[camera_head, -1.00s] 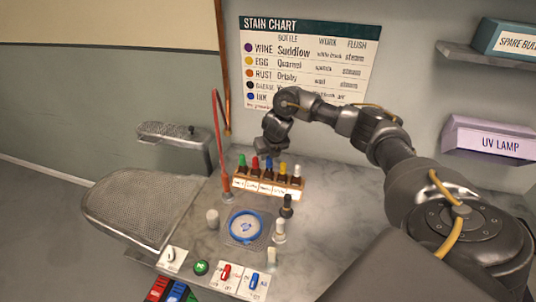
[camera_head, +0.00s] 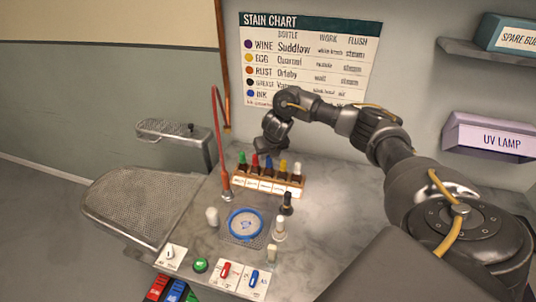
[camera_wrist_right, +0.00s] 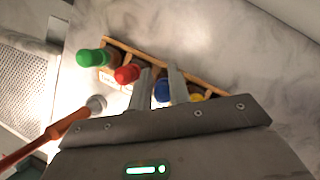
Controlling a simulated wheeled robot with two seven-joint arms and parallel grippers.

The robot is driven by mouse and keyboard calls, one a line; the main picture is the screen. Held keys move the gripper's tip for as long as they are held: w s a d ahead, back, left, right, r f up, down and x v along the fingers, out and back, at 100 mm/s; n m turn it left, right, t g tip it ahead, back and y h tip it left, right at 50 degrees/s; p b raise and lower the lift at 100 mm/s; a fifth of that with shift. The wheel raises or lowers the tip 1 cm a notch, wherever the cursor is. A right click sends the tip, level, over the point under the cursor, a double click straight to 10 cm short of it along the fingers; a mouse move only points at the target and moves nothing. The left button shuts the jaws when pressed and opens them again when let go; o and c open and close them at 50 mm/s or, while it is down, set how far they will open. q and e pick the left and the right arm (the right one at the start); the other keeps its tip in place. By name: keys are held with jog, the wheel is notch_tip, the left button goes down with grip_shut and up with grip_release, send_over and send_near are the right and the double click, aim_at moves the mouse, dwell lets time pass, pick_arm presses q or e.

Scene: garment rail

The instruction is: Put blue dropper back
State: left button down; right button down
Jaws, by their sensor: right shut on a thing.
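The blue dropper (camera_head: 268,161) stands in the middle of the wooden rack (camera_head: 270,190), in line with its neighbours. I cannot tell if it sits fully down in its slot. My right gripper (camera_head: 270,150) is just above the rack, pointing down. In the right wrist view, the blue cap (camera_wrist_right: 162,91) shows between the two fingers (camera_wrist_right: 161,88), and the gripper is shut on it. The fingers hide part of the dropper. My left gripper is not in view.
The green (camera_wrist_right: 90,58), red (camera_wrist_right: 127,74) and yellow (camera_wrist_right: 196,97) caps flank the blue one closely. A red hose (camera_head: 218,140) rises left of the rack.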

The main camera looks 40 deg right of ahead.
jog(key=c, duration=1.2)
grip_release()
jog(key=shift+c, duration=0.2)
jog(key=shift+r, duration=0.15)
notch_tip(320, 180, up, 7)
jog(key=p, duration=0.6)
jog(key=shift+r, duration=0.15)
